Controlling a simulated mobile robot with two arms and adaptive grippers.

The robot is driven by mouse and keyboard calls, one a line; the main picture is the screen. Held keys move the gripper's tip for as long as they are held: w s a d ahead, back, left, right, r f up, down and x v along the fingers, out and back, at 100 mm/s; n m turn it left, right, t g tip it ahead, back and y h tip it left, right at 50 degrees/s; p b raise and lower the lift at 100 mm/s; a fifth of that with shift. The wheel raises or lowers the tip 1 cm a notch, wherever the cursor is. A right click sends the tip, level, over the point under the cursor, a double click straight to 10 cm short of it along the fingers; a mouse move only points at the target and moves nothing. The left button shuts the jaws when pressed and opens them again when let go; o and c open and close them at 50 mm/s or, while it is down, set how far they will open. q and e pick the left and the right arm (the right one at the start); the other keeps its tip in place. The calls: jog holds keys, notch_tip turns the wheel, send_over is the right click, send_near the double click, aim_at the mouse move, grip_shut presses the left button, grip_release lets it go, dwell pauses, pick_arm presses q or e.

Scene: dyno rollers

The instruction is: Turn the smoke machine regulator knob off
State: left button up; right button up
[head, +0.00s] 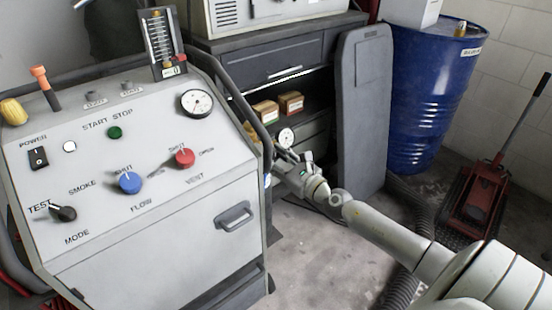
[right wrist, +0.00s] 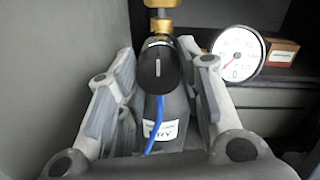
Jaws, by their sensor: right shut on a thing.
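The black regulator knob (right wrist: 160,70) with a short white mark sits between my right gripper's fingers in the right wrist view. My right gripper (right wrist: 157,62) is shut on it, one finger on each side. Behind and below the knob is a dark bottle (right wrist: 178,110) with a white label and a blue hose. Brass fittings (right wrist: 162,25) show above it. A white round gauge (right wrist: 238,53) is on the right. In the head view my right gripper (head: 283,158) is beside the console's right side, where the knob is hidden. My left gripper is not in view.
The smoke machine console (head: 180,225) with its knobs and switches fills the left. A grey cabinet (head: 265,55) with small boxes stands behind. A blue drum (head: 425,100) and a red floor jack (head: 475,200) are at the right. Bare floor lies in front of the cabinet.

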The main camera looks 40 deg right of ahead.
jog(key=shift+f, duration=0.15)
jog(key=o, duration=0.9)
jog(key=shift+o, duration=0.6)
jog(key=shift+s, duration=0.1)
jog(key=s+d, duration=0.1)
jog(key=s, duration=1)
jog(key=shift+s+d, duration=0.2)
jog(key=shift+s, duration=0.2)
